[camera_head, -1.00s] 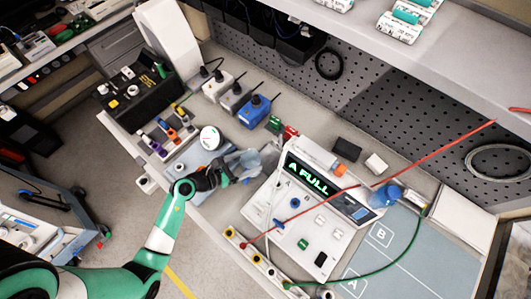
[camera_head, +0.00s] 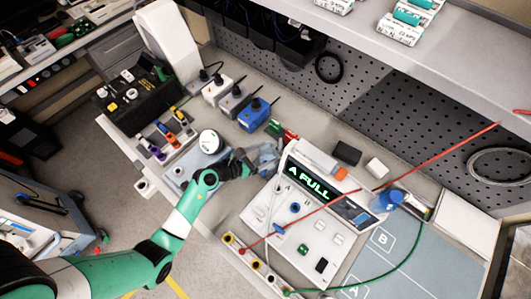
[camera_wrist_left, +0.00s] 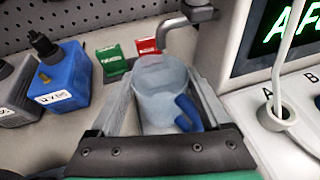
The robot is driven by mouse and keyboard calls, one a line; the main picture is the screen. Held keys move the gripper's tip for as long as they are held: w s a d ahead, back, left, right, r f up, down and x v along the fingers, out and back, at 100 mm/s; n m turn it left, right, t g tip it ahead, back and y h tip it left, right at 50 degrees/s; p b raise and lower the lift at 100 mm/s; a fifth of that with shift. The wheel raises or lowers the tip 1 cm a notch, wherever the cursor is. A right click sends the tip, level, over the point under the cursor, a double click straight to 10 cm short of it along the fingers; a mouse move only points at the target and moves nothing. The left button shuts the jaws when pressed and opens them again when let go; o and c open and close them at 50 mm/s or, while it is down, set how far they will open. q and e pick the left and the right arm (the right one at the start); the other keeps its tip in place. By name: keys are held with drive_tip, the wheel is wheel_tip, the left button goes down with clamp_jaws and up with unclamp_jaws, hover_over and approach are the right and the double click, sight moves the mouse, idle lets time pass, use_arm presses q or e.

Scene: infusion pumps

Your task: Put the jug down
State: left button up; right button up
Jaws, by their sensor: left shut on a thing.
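The jug (camera_wrist_left: 160,85) is a translucent pale blue cup with a blue handle (camera_wrist_left: 187,113) in the left wrist view. My left gripper (camera_wrist_left: 164,95) is shut on it, one finger on each side. In the head view the jug (camera_head: 268,156) is small and partly hidden by my left gripper (camera_head: 250,163), just left of the pump unit with the "A FULL" display (camera_head: 308,182). A grey metal spout (camera_wrist_left: 172,27) shows over the jug's rim. I cannot tell if the jug's base touches the bench. My right gripper is not in view.
A blue box (camera_head: 253,115) and grey and white boxes stand behind the jug. Small green (camera_wrist_left: 112,62) and red (camera_wrist_left: 146,46) blocks are just beyond it. A white round-topped container (camera_head: 210,141) is to the left. Red and green tubes cross the right side.

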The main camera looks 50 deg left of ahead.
use_arm(q)
drive_tip(key=shift+f, duration=0.25)
drive_tip(key=o, duration=1.3)
drive_tip(key=shift+o, duration=0.2)
drive_tip(key=shift+r, duration=0.1)
drive_tip(key=shift+s+r, duration=0.15)
drive_tip(key=shift+r, duration=0.1)
drive_tip(key=p+v, duration=0.2)
drive_tip(key=v, duration=0.9)
drive_tip(key=shift+s+p, duration=0.35)
drive_tip(key=shift+s, duration=0.05)
drive_tip(key=shift+a+r, duration=0.1)
